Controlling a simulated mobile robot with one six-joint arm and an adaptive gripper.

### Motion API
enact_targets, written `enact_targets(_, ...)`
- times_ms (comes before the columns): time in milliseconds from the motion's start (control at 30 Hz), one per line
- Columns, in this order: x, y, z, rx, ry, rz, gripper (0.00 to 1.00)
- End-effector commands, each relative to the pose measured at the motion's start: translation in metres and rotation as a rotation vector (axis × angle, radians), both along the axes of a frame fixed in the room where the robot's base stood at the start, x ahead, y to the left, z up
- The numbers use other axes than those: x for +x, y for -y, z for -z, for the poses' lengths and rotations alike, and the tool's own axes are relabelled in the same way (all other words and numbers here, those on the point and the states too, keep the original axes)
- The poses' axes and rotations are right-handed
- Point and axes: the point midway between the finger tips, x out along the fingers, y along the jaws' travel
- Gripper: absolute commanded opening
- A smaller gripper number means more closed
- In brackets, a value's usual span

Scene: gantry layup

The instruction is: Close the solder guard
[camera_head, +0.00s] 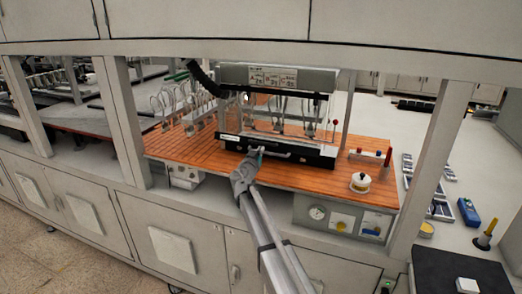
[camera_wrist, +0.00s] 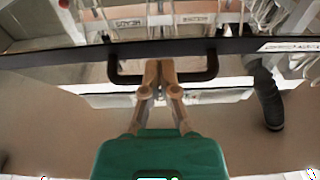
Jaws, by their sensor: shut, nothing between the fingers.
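The solder guard (camera_head: 276,148) is a clear-fronted enclosure on the orange bench mat, with a black lower bar low at its front. A handle (camera_head: 268,151) sits on that bar; in the wrist view the black handle (camera_wrist: 128,78) spans the middle below a dark bar. My gripper (camera_head: 259,153) is at the handle in the head view. In the wrist view my gripper (camera_wrist: 159,66) has its tan fingers together, overlapping the handle's middle, with nothing between them. I cannot tell whether they touch it. The fingertips hide part of the handle.
Wire racks (camera_head: 180,105) stand left of the guard. A white spool (camera_head: 360,182) and a small rack with coloured tops (camera_head: 370,155) stand on the mat at right. Bench posts (camera_head: 437,165) flank the area. A dark hose (camera_wrist: 268,95) hangs right of the handle.

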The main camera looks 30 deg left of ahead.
Motion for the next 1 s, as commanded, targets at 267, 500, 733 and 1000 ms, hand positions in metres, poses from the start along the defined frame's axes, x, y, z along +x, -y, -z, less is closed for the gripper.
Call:
enact_targets(267,-0.029,0.008,0.012,0.000,0.000,0.001,0.00)
enact_targets(500,-0.057,0.014,0.032,-0.001,0.000,0.000,0.00)
enact_targets(733,-0.080,0.018,0.047,-0.001,0.000,0.000,0.00)
enact_targets(1000,-0.091,0.020,0.053,0.000,0.000,0.003,0.00)
